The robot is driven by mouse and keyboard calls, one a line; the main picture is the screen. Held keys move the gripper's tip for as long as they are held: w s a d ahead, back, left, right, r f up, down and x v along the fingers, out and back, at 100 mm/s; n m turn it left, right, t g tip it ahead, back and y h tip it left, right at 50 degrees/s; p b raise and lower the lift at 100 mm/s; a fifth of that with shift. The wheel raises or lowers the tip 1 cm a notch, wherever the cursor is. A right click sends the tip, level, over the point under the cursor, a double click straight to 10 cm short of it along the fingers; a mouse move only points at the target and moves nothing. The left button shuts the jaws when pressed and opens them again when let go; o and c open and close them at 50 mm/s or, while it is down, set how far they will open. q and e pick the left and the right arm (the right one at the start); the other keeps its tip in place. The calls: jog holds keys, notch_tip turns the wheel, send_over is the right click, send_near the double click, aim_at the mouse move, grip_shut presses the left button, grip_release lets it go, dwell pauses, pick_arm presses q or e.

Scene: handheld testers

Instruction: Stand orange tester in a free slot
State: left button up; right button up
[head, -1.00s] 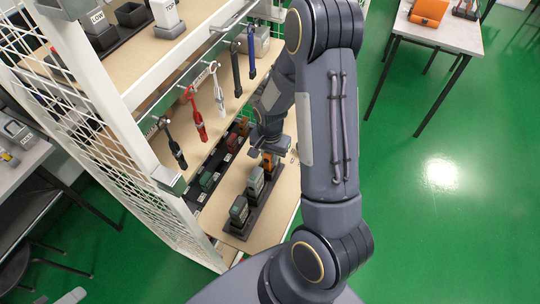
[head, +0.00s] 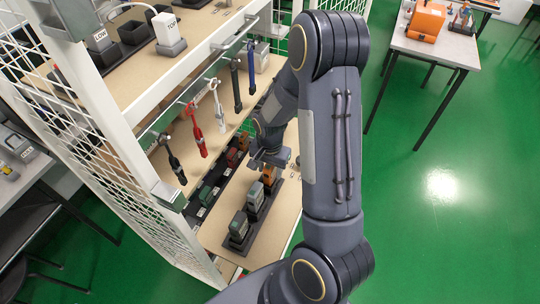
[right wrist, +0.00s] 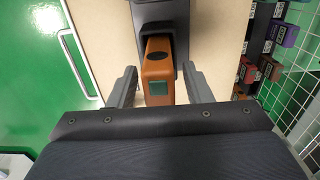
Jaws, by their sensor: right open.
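The orange tester (head: 268,176) stands upright at the far end of a dark rack (head: 250,222) on the lower shelf, seated in or at the rack's end slot. In the right wrist view the tester (right wrist: 158,68) shows an orange body with a dark oval on top and a green screen. My right gripper (head: 266,160) is open. In the right wrist view its fingers (right wrist: 161,90) are on either side of the tester, with a gap on both sides. My left gripper is not in view.
A back row of coloured testers (head: 206,194) stands behind the rack. Black, red, white and blue tools (head: 198,135) hang from the shelf above. A white mesh side panel (head: 110,150) bounds the shelf on the left. Green floor (head: 430,220) is clear at right.

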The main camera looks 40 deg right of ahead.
notch_tip(320, 180, up, 10)
jog(key=shift+r, duration=0.2)
jog(key=s+a+r+n+t+y, duration=0.3)
jog(key=s+a+r+n+t, duration=0.2)
jog(key=s+a+r+n, duration=0.6)
jog(key=s+a+r, duration=0.1)
jog(key=s, duration=0.3)
jog(key=shift+s+a+r+t+y, duration=0.15)
jog(key=shift+s+r+t+y, duration=0.15)
jog(key=shift+s+y, duration=0.1)
